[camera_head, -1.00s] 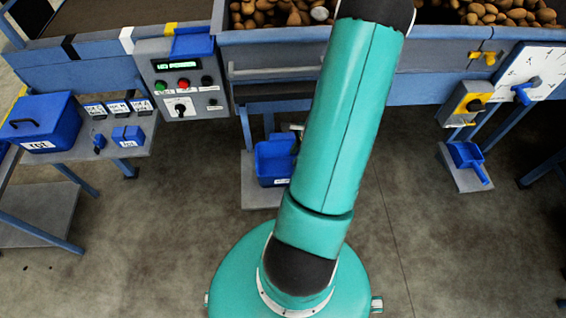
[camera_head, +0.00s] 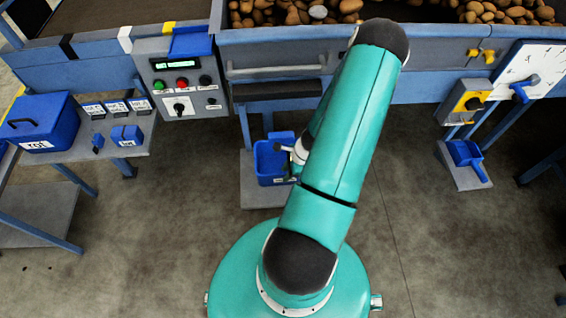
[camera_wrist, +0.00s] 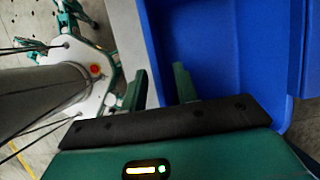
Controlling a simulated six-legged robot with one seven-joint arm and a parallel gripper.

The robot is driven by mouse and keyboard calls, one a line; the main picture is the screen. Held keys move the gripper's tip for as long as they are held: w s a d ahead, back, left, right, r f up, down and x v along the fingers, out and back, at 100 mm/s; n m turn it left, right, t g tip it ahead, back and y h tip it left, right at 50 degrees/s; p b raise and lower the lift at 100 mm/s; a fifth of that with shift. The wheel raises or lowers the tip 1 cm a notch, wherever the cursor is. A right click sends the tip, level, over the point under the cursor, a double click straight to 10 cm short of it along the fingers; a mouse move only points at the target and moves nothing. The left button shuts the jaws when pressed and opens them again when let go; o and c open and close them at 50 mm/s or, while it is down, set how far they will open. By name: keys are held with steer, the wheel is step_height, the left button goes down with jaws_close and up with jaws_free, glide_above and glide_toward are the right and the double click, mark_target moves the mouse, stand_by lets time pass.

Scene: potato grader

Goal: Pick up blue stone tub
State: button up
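The blue tub (camera_head: 268,160) stands open and upright on a low grey stand below the conveyor in the head view. Its white front label is too small to read, and my arm hides part of its right side. In the wrist view the tub's blue inside (camera_wrist: 225,55) fills the upper right. My gripper (camera_wrist: 160,88) is at the tub's edge, with its two green fingers apart. One finger is over the inside and the other outside, with the tub wall between them. I cannot see contact with the wall. In the head view my arm mostly hides the gripper.
A side table holds a lidded blue box (camera_head: 40,122) and small blue items. A control box (camera_head: 182,80) hangs at the conveyor (camera_head: 270,50), which carries potatoes above the tub. The floor in front is clear.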

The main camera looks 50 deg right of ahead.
mark_target(283, 185)
steer(key=shift+x, duration=1.9)
jaws_close()
steer(key=shift+r, duration=0.15)
